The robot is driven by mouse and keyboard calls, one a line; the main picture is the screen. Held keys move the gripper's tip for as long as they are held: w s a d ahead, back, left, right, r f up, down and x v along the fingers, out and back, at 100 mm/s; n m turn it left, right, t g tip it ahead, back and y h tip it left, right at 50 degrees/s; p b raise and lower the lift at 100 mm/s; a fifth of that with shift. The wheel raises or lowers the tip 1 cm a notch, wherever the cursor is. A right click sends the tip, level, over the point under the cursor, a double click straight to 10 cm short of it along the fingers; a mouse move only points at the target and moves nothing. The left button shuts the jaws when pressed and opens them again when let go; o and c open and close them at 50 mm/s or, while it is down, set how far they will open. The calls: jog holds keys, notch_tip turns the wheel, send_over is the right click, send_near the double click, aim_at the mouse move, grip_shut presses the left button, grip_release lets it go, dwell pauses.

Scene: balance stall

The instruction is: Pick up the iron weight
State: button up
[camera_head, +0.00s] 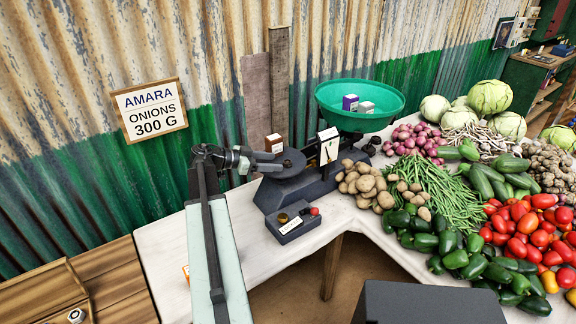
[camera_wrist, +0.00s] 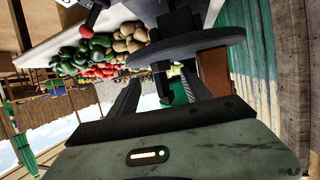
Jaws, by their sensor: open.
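I cannot pick out the iron weight with certainty in either view. The dark balance scale (camera_head: 292,190) stands on the white-covered table, with a round dark plate (camera_head: 287,168) on its left and a green pan (camera_head: 338,118) on its right. My gripper (camera_head: 256,162) is at the left edge of the plate, and its jaws hide part of it. In the wrist view my gripper (camera_wrist: 160,80) has its two dark fingers apart, with nothing seen held between them. The plate (camera_wrist: 205,44) lies just beyond the fingers there.
The green pan holds two small boxes (camera_head: 350,102). A small brown-and-white box (camera_head: 273,143) stands behind the plate. A dark labelled box (camera_head: 293,225) with brass and red pieces sits in front. Potatoes (camera_head: 363,185) and vegetables crowd the right. The corrugated wall (camera_head: 220,70) is close behind.

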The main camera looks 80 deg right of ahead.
aim_at(286, 162)
jog(key=b+x, duration=0.1)
jog(key=x, duration=0.4)
jog(key=shift+d, duration=0.2)
jog(key=shift+r, duration=0.1)
grip_shut()
